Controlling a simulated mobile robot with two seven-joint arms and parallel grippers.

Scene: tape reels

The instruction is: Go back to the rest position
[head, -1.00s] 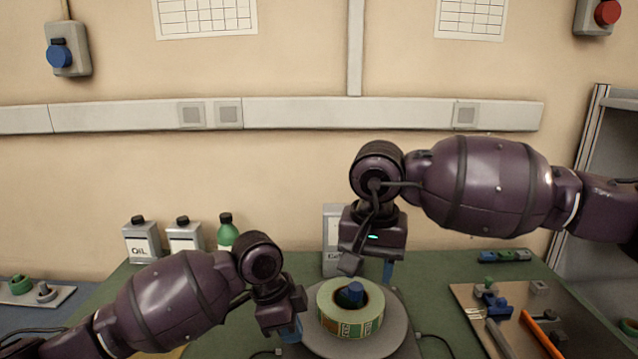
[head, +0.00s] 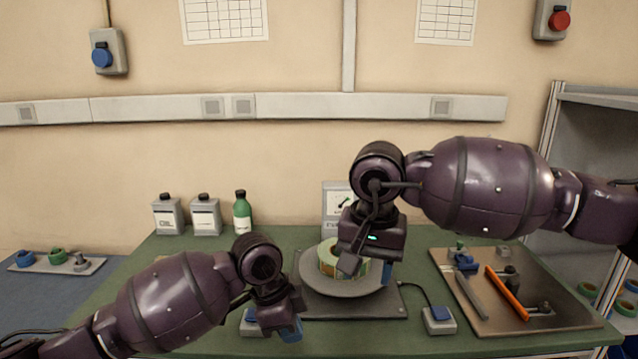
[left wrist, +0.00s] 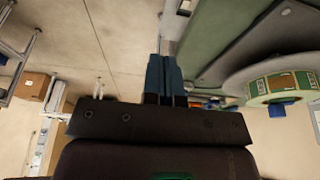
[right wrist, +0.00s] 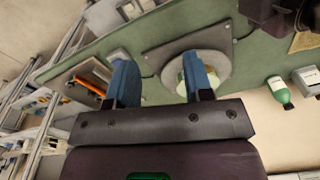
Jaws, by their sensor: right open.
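My left gripper (head: 290,332) is low at the table's front edge in the head view. Its blue fingers are together with nothing between them in the left wrist view (left wrist: 166,78). My right gripper (head: 370,270) is in front of the turntable in the head view and partly hides it. Its blue fingers are wide apart and empty in the right wrist view (right wrist: 160,75). A green and cream tape reel (head: 328,260) lies on the round grey turntable (head: 340,288). The reel also shows in the left wrist view (left wrist: 282,86).
The green table (head: 215,290) holds oil cans (head: 206,217) and a green bottle (head: 242,214) at the back left. A tool board (head: 455,308) lies at the right. A small box with a blue top (head: 438,320) is near the front. A shelf rack (head: 590,150) stands at the far right.

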